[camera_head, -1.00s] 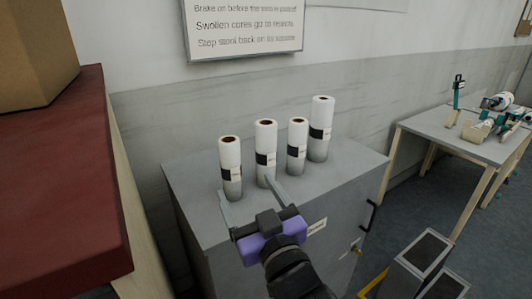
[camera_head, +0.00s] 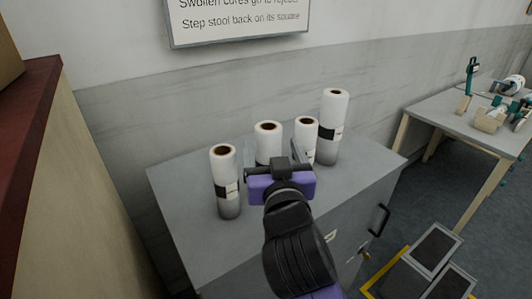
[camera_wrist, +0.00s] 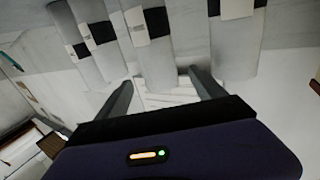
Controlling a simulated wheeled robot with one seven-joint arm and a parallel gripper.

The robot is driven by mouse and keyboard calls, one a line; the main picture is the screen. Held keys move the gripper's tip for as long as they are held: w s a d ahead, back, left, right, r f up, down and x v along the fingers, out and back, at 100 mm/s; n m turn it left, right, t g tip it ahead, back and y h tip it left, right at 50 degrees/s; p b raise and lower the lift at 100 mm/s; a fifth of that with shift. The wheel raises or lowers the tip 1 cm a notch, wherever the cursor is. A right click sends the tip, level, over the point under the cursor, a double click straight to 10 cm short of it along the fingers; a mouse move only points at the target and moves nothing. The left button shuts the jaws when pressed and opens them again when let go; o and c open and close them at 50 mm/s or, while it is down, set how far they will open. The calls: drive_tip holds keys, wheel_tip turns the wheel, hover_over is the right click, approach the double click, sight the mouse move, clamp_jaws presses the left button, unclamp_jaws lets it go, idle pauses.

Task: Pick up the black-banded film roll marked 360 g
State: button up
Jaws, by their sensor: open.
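Several white film rolls stand upright on a grey cabinet (camera_head: 180,190): left (camera_head: 225,180), second (camera_head: 267,135), third (camera_head: 306,132) and tall right (camera_head: 331,120). Black bands and pale labels show on some; the weight marks are too small to read, so I cannot tell which is 360 g. My gripper (camera_head: 273,151) is open, its fingers lined up to either side of the second roll, whose lower part it hides. In the wrist view a black-banded roll (camera_wrist: 148,45) lies ahead, between the lines of the fingers (camera_wrist: 160,82); no contact is visible.
Neighbouring rolls stand close on both sides. A wall with a sign (camera_head: 240,20) is behind the cabinet. A red-topped surface (camera_head: 25,100) is at left, a table with equipment (camera_head: 465,120) at right, and a step stool (camera_head: 430,260) at lower right.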

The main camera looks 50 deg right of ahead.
sight(271, 143)
drive_tip(key=shift+p+x, duration=0.55)
drive_tip(key=shift+x, duration=1.35)
drive_tip(key=p+x, duration=0.1)
drive_tip(key=x, duration=0.2)
drive_tip(key=shift+w+d, duration=0.1)
drive_tip(key=shift+d, duration=0.1)
drive_tip(key=shift+w+d+f, duration=0.15)
drive_tip(key=shift+w+d, duration=0.2)
drive_tip(key=shift+w, duration=0.1)
clamp_jaws()
